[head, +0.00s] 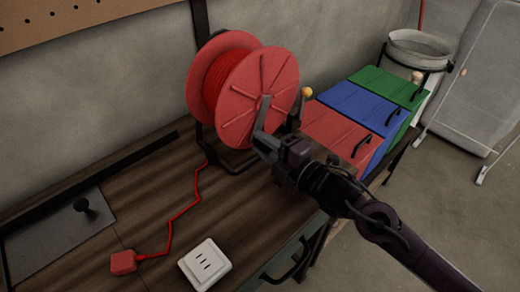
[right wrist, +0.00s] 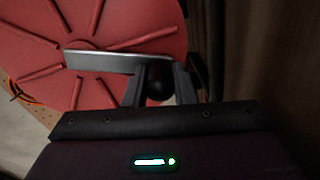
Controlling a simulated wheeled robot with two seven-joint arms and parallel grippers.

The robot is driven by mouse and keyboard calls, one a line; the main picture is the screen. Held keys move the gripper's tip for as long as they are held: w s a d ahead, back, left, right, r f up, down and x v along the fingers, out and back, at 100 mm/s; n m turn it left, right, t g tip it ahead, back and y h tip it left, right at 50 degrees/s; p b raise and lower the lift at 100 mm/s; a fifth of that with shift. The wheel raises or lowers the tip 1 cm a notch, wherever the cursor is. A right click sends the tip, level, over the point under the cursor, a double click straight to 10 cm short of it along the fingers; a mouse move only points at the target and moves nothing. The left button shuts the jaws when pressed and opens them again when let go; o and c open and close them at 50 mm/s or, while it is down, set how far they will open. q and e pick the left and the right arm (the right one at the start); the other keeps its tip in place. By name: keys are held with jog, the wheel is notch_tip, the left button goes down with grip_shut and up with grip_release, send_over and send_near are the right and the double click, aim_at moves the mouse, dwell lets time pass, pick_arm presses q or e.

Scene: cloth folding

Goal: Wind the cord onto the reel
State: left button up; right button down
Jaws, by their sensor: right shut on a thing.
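The red reel (head: 258,95) stands upright in a dark frame on the wooden bench. Red cord (head: 214,75) is wound between its two flanges. A loose length of cord (head: 183,211) runs down from the reel and zigzags over the bench to a red plug (head: 123,262). My right gripper (head: 268,145) is at the reel's front flange, shut on the dark knob (right wrist: 157,82) of the grey crank (right wrist: 110,62). The crank also shows in the head view (head: 262,115). The fingers partly hide the knob. My left gripper is not in view.
A white socket block (head: 205,264) sits near the bench's front edge. A grey plate with a dark knob (head: 84,207) lies at left. A yellow ball (head: 307,92) on a dark lever is beside the reel. Red, blue (head: 362,107) and green bins stand at right.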

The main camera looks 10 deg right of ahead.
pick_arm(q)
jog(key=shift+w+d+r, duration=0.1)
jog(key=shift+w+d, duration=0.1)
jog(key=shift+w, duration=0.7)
pick_arm(e)
jog(key=shift+w+d+f+n, duration=0.2)
jog(key=shift+d+n, duration=0.1)
jog(key=shift+n, duration=0.2)
jog(key=c, duration=1.2)
grip_release()
jog(key=b+v, duration=0.1)
jog(key=v, duration=0.6)
jog(key=shift+s+d, duration=0.2)
jog(key=shift+s, duration=0.1)
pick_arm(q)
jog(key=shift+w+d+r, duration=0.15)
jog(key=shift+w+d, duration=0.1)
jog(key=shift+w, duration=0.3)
pick_arm(e)
jog(key=shift+r, duration=0.1)
jog(key=shift+c, duration=0.3)
